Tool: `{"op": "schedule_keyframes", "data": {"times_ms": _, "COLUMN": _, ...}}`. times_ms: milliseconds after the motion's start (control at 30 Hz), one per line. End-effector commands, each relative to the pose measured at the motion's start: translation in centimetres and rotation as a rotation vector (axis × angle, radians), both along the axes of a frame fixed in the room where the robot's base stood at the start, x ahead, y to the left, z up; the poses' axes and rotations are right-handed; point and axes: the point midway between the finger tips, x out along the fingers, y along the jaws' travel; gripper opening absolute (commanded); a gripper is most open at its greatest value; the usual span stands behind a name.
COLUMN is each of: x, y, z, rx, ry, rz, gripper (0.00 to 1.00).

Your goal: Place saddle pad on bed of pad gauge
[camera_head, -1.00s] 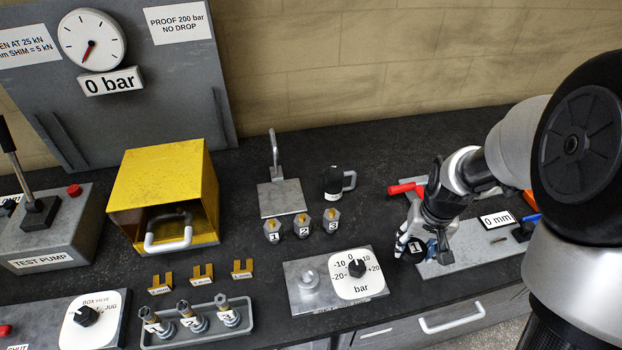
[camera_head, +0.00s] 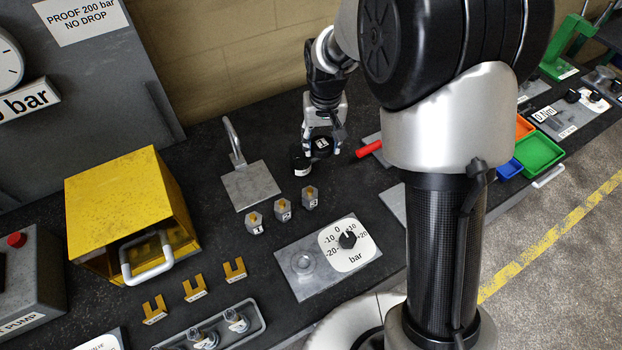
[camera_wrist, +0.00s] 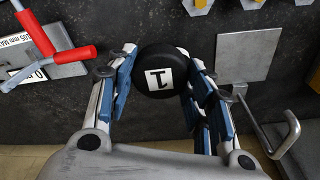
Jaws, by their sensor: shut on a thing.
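The saddle pad (camera_head: 321,145) is a black round disc with a white "1" label, between the fingers of my gripper (camera_head: 322,150). In the wrist view the pad (camera_wrist: 160,72) sits between the blue-padded fingertips, label facing the camera. My gripper is shut on it, above the bench.
A grey plate with a hooked post (camera_head: 250,186) is farther left. Several numbered hex pieces (camera_head: 283,210) and a bar gauge plate (camera_head: 300,272) stand nearer the front. Dark bench is clear between them.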

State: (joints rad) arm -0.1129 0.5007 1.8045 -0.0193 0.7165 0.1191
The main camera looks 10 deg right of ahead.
Motion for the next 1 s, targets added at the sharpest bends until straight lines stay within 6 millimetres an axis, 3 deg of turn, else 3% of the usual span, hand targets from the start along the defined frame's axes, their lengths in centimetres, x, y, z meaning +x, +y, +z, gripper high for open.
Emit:
{"op": "schedule_keyframes", "data": {"times_ms": 33, "x": -0.2, "y": 0.0, "z": -2.0, "rx": -0.001, "ry": 0.007, "rz": 0.000, "gripper": 0.18}}
{"op": "schedule_keyframes", "data": {"times_ms": 100, "x": -0.1, "y": 0.0, "z": -3.9, "rx": -0.001, "ry": 0.006, "rz": 0.000, "gripper": 0.18}}
{"op": "schedule_keyframes", "data": {"times_ms": 400, "x": -0.1, "y": 0.0, "z": -10.8, "rx": 0.000, "ry": 0.002, "rz": 0.000, "gripper": 0.18}}
{"op": "schedule_keyframes", "data": {"times_ms": 667, "x": 0.0, "y": 0.0, "z": -12.7, "rx": 0.000, "ry": 0.001, "rz": 0.000, "gripper": 0.18}}
{"op": "schedule_keyframes", "data": {"times_ms": 900, "x": 0.0, "y": 0.0, "z": -16.1, "rx": 0.000, "ry": 0.001, "rz": 0.000, "gripper": 0.18}}
{"op": "schedule_keyframes", "data": {"times_ms": 1000, "x": 0.0, "y": 0.0, "z": -16.4, "rx": 0.000, "ry": 0.000, "rz": 0.000, "gripper": 0.18}}
